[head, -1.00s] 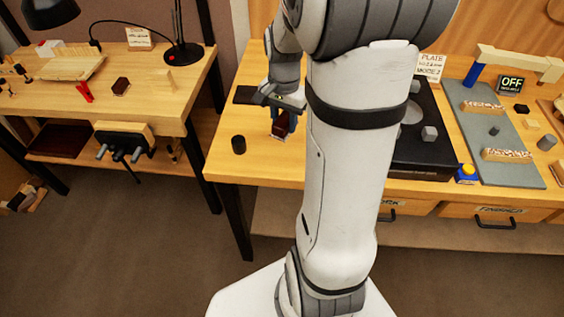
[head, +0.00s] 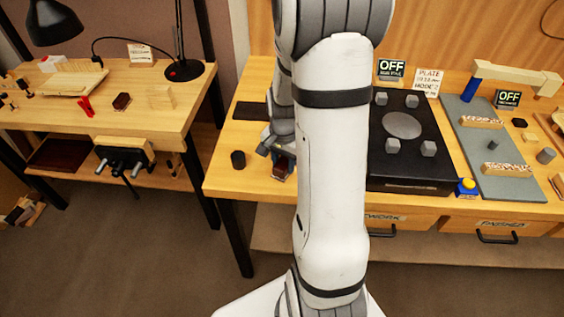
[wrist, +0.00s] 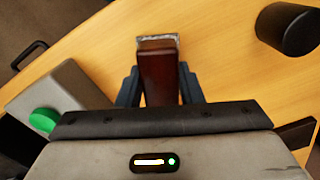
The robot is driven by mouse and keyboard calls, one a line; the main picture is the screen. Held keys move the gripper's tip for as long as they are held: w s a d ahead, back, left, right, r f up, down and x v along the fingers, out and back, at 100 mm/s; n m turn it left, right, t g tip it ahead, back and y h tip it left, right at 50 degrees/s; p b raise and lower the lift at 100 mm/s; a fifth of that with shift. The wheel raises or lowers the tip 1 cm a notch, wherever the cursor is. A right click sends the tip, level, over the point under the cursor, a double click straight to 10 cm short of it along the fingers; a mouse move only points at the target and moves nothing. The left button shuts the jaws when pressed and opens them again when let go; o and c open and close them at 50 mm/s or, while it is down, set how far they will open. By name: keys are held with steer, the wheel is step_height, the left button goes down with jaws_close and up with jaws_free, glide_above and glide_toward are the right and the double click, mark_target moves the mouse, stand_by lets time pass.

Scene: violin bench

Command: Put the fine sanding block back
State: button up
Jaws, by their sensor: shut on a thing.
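My gripper (wrist: 158,88) is shut on a dark red-brown block with a pale grey, rough-looking layer at its far end. This block (wrist: 160,72) is between the two blue-grey fingers in the wrist view. In the head view the held block (head: 283,168) shows low over the middle bench, just left of my arm, which hides part of my gripper (head: 282,158). I cannot tell whether the block touches the bench top. A similar dark brown block (head: 121,101) lies on the left bench. No label shows which block is the fine one.
A black cylinder (head: 238,160) stands left of the held block, and also shows in the wrist view (wrist: 287,28). A dark flat mat (head: 250,111) lies behind. A black hot-plate unit (head: 405,170) stands right of my arm.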

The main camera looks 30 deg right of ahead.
mark_target(283, 162)
steer(key=shift+f, duration=0.2)
steer(key=o, duration=0.9)
steer(key=shift+o, duration=0.2)
steer(key=shift+r, duration=0.15)
step_height(283, 162, up, 12)
steer(key=s+a+r+n+t, duration=0.2)
steer(key=s+a+r+n, duration=0.3)
steer(key=s+a+n, duration=0.6)
steer(key=shift+s+a+r+t, duration=0.15)
steer(key=shift+s+a+t, duration=0.15)
steer(key=shift+s+a, duration=0.4)
